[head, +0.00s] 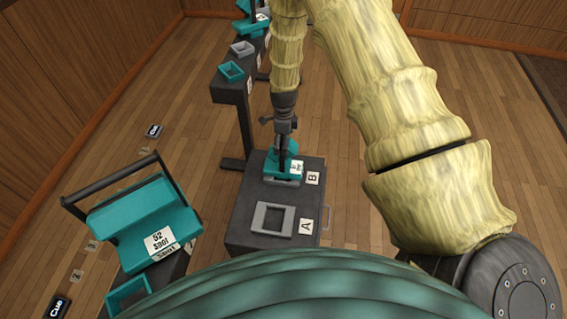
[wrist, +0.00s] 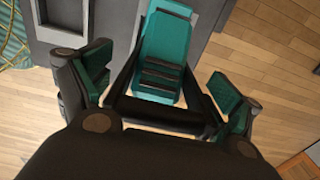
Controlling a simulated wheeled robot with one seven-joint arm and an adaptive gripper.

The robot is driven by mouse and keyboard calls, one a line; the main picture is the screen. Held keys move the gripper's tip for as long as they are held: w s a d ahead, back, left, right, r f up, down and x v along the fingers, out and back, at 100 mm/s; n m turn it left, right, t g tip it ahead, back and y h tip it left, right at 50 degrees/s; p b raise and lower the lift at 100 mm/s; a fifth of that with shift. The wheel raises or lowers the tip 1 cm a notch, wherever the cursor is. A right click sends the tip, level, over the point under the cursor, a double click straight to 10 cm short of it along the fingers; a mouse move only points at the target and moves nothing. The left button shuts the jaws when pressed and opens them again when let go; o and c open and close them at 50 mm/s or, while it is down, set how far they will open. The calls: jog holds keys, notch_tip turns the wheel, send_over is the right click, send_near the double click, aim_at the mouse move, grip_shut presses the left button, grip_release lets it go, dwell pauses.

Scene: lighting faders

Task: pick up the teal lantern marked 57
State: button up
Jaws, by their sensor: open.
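A teal lantern (head: 283,165) stands at spot B on the dark grey case (head: 250,190); its white label is too small to read. In the wrist view the teal lantern (wrist: 166,45) lies ahead, with its black handle (wrist: 165,112) towards me. My gripper (head: 284,140) is directly over this lantern in the head view and partly hides it. In the wrist view my gripper (wrist: 165,85) is open, its teal-padded fingers apart on either side of the handle. Another teal lantern (head: 143,225), marked 52 and Spot, stands at the left with its black handle up.
An empty grey frame (head: 272,219) lies at spot A on the case. A teal frame (head: 128,293) is below lantern 52. A dark stand at the back holds a teal frame (head: 231,71), a grey frame (head: 243,49) and teal lanterns (head: 250,25). The wooden floor is largely clear.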

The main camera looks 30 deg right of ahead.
jog(key=shift+c, duration=0.2)
jog(key=c, duration=1.7)
jog(key=shift+c, duration=1.2)
jog(key=shift+r, duration=0.1)
